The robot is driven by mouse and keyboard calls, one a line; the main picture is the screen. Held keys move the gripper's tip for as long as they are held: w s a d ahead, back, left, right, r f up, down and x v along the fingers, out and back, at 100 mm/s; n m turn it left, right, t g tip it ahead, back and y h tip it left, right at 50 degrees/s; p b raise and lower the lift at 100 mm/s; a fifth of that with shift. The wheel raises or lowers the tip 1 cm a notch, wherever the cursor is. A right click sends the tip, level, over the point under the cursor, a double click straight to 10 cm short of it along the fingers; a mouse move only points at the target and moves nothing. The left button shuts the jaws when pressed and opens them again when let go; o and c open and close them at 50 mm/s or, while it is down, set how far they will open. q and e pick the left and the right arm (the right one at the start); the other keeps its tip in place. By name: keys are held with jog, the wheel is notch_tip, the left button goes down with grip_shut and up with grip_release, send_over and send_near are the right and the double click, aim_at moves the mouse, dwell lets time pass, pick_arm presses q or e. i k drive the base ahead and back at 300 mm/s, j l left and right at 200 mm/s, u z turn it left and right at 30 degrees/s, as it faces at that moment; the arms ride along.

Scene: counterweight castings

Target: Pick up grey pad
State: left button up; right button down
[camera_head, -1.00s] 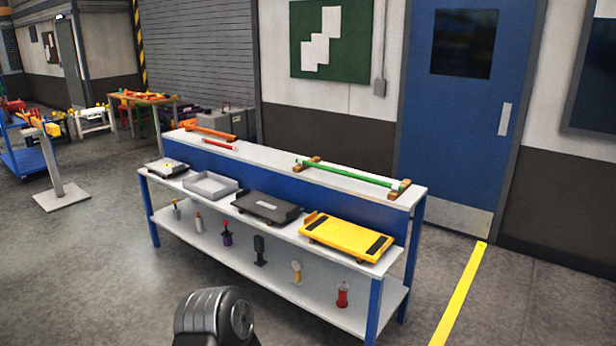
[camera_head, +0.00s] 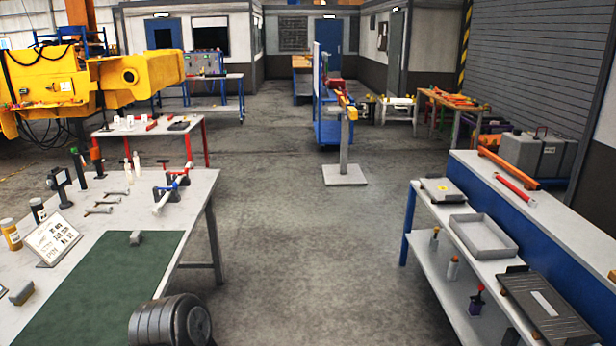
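A small grey block (camera_head: 136,238) lies at the far edge of the green mat (camera_head: 110,285) on the near left table. A second small grey block (camera_head: 21,293) lies left of the mat. Either could be the grey pad; I cannot tell which. Neither of my grippers is in view. Only a dark rounded part of my own body shows at the bottom, overlapping the mat's near right area.
The left table (camera_head: 205,183) also holds a sign (camera_head: 53,240), bottles and a clamp-like stand with a rod. A blue-legged bench (camera_head: 425,200) with trays stands at right. Clear floor (camera_head: 300,260) lies between them. A post (camera_head: 344,150) stands farther back.

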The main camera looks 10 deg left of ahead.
aim_at(136, 239)
jog(key=i+u, duration=0.25)
jog(key=i, duration=0.3)
jog(key=i+u, duration=0.3)
jog(key=i, duration=0.3)
jog(key=i+l+u, duration=0.25)
jog(key=i, duration=0.3)
jog(key=i+l+u, duration=0.15)
jog(key=i+u, duration=0.15)
jog(key=i, duration=0.25)
jog(key=i+l+u, duration=0.3)
jog(key=i+l, duration=0.15)
jog(key=i+l+u, duration=0.3)
jog(key=l, duration=0.25)
jog(key=i, duration=0.05)
